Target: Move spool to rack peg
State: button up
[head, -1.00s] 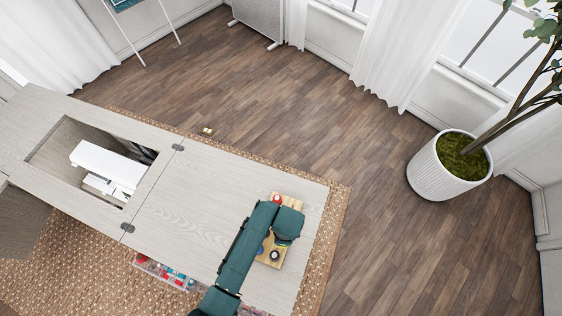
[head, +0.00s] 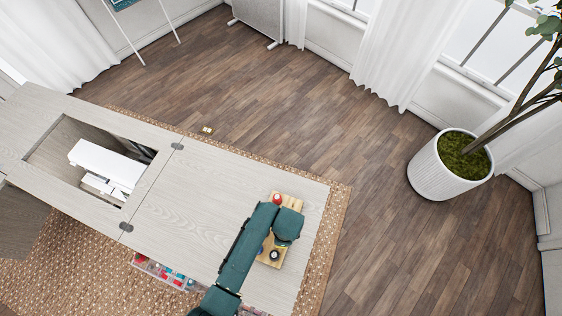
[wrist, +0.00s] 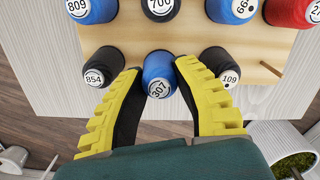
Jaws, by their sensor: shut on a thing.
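In the wrist view, my gripper (wrist: 158,82) has its two yellow-and-black fingers on either side of a blue spool labelled 307 (wrist: 158,70). It is shut on that spool, which is in the near row of the wooden rack (wrist: 200,42). I cannot tell whether the spool is still seated on a peg. A bare wooden peg (wrist: 271,69) shows at the right of the rack. In the head view, my arm covers the gripper and much of the rack (head: 291,203).
Black spools 854 (wrist: 102,66) and 109 (wrist: 222,66) stand close beside the fingers. The far row holds blue 809 (wrist: 92,10), black 700 (wrist: 160,8), another blue and a red spool (wrist: 292,10). The tabletop (head: 195,210) left of the rack is clear.

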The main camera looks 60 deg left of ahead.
jog(key=o, duration=0.9)
jog(key=shift+c, duration=0.2)
notch_tip(320, 180, up, 12)
jog(key=shift+w+d, duration=0.3)
jog(key=shift+w, duration=0.15)
